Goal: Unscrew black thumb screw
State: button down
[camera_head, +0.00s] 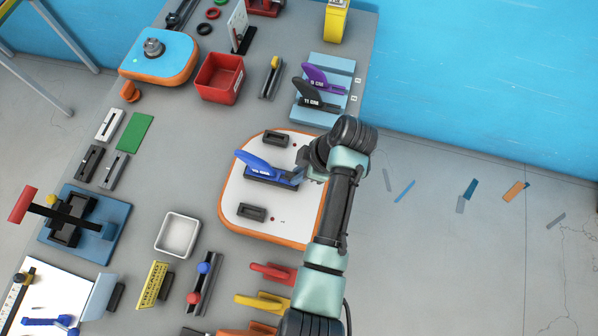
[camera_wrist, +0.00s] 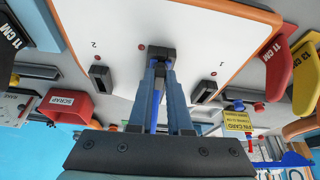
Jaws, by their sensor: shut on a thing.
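A white inflatable board with an orange edge (camera_head: 236,217) lies on the grey table. A blue fin (camera_head: 256,163) stands in the black middle fin box (camera_head: 276,183). My gripper (camera_head: 306,174) reaches down at the right end of that box. In the wrist view, both fingers of my gripper (camera_wrist: 159,68) point at the black end of the middle box (camera_wrist: 161,53) and are close together, with part of the blue fin (camera_wrist: 155,105) showing between them. They are shut on the black thumb screw, which the fingertips hide.
Two empty black side boxes flank the fin, one above (camera_head: 275,138) and one below (camera_head: 251,212). A white tray (camera_head: 178,234) and a red bin (camera_head: 219,77) stand to the left. Purple and black fins (camera_head: 318,92) are on a blue rack. The table's right edge is close by.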

jog(key=shift+f+n+g+b, duration=0.15)
jog(key=shift+n+g+b, duration=0.15)
jog(key=shift+n, duration=0.6)
jog(key=shift+w+f+n+g+b, duration=0.15)
jog(key=shift+n+g+b, duration=0.25)
jog(key=shift+n+b, duration=0.45)
jog(key=shift+n+g, duration=0.4)
jog(key=shift+n, duration=0.55)
jog(key=shift+w+n+g+b, duration=0.2)
jog(key=shift+n+g+b, duration=0.1)
jog(key=shift+n+b, duration=0.55)
jog(key=shift+a+n+g, duration=0.1)
jog(key=shift+n+g, duration=0.2)
jog(key=shift+n, duration=0.55)
